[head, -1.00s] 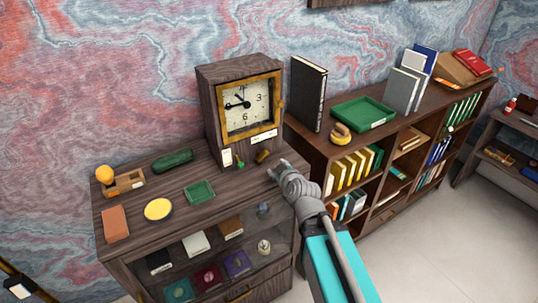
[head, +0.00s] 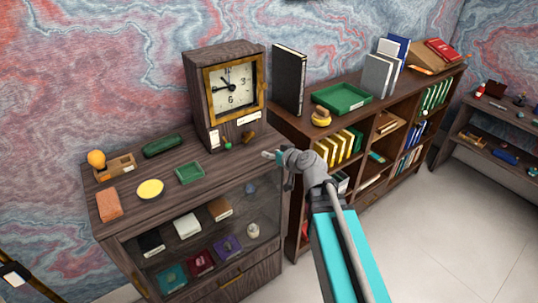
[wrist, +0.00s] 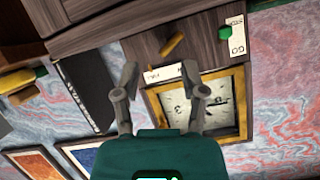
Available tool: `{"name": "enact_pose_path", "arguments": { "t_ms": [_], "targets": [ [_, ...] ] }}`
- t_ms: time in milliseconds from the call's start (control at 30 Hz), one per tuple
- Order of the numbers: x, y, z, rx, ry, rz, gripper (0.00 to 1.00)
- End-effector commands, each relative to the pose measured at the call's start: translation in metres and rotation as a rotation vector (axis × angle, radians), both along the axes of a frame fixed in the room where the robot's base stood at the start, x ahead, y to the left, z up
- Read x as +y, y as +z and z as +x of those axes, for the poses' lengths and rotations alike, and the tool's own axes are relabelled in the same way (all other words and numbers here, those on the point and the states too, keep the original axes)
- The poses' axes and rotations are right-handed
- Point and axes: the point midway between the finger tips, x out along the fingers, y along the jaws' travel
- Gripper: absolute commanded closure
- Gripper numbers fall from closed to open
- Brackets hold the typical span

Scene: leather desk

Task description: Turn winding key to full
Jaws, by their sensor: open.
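A wooden mantel clock (head: 222,95) with a gold-framed dial stands at the back of the dark wooden cabinet. A brass winding key (head: 248,137) sticks out low on its front, under a white label (head: 248,118). A green knob (head: 228,145) is to its left, beside another white label (head: 214,140). The wrist view is upside down and shows the key (wrist: 172,45) and the green knob (wrist: 225,32). My gripper (head: 268,155) is open and empty, in front and to the right of the key, apart from it. Its fingers also frame the wrist view (wrist: 160,75).
A bookshelf (head: 290,130) with a black book (head: 289,80) stands close right of the clock.

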Motion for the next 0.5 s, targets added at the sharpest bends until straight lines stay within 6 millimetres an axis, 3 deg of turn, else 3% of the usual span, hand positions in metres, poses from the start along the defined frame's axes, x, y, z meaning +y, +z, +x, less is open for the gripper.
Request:
{"name": "enact_pose_path", "arguments": {
  "t_ms": [500],
  "targets": [
    [-0.025, -0.006, 0.010, 0.284, -0.019, 0.474, 0.46]
  ]
}}
